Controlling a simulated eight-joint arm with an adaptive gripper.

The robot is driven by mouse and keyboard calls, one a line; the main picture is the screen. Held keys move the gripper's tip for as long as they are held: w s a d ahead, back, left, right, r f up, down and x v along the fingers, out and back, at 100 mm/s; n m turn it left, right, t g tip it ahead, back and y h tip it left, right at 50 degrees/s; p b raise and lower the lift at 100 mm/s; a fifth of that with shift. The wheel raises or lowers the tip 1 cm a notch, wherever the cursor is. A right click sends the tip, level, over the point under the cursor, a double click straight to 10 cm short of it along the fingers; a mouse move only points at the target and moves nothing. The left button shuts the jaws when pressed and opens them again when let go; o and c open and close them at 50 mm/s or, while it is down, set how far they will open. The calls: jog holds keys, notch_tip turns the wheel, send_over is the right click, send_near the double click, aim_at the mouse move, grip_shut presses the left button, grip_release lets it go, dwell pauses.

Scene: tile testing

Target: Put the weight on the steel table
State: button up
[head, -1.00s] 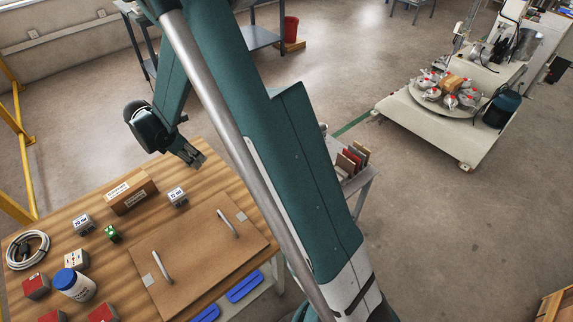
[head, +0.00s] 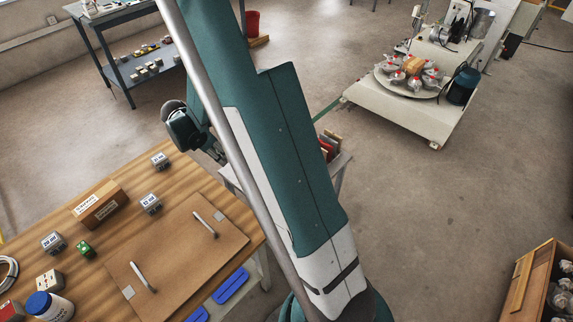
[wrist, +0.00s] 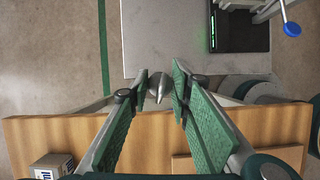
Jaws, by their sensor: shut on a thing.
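The weight (wrist: 158,90) appears as a small silvery pointed metal piece between my green-padded fingertips in the wrist view. My gripper (wrist: 159,88) is shut on it and holds it near the far edge of the wooden bench, by the edge of a pale grey top. That top, apparently the steel table (wrist: 165,40), lies ahead and is bare in its middle. In the head view my gripper (head: 217,153) is partly behind my arm, and the weight cannot be made out.
A black device (wrist: 238,25) occupies the grey top's right side. The wooden bench (head: 190,172) bears labelled grey blocks (head: 151,203), a cardboard box (head: 100,206) and a brown board with two handles (head: 180,252). Tile samples (head: 330,143) stand right of my arm.

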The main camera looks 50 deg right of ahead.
jog(key=s+d+f+m, duration=0.1)
jog(key=s+d+f, duration=0.2)
jog(key=s+d, duration=0.4)
jog(key=d, duration=0.2)
jog(key=shift+s+d+f+g, duration=0.2)
jog(key=shift+s+d+g, duration=0.1)
jog(key=shift+s+d, duration=0.1)
jog(key=shift+b, duration=0.3)
jog(key=shift+f+b, duration=0.8)
jog(key=shift+f, duration=2.3)
jog(key=shift+f, duration=0.1)
jog(key=shift+f+b, duration=0.55)
jog(key=shift+f, duration=1.25)
jog(key=shift+f, duration=0.15)
jog(key=o, duration=1)
jog(key=shift+r, duration=0.25)
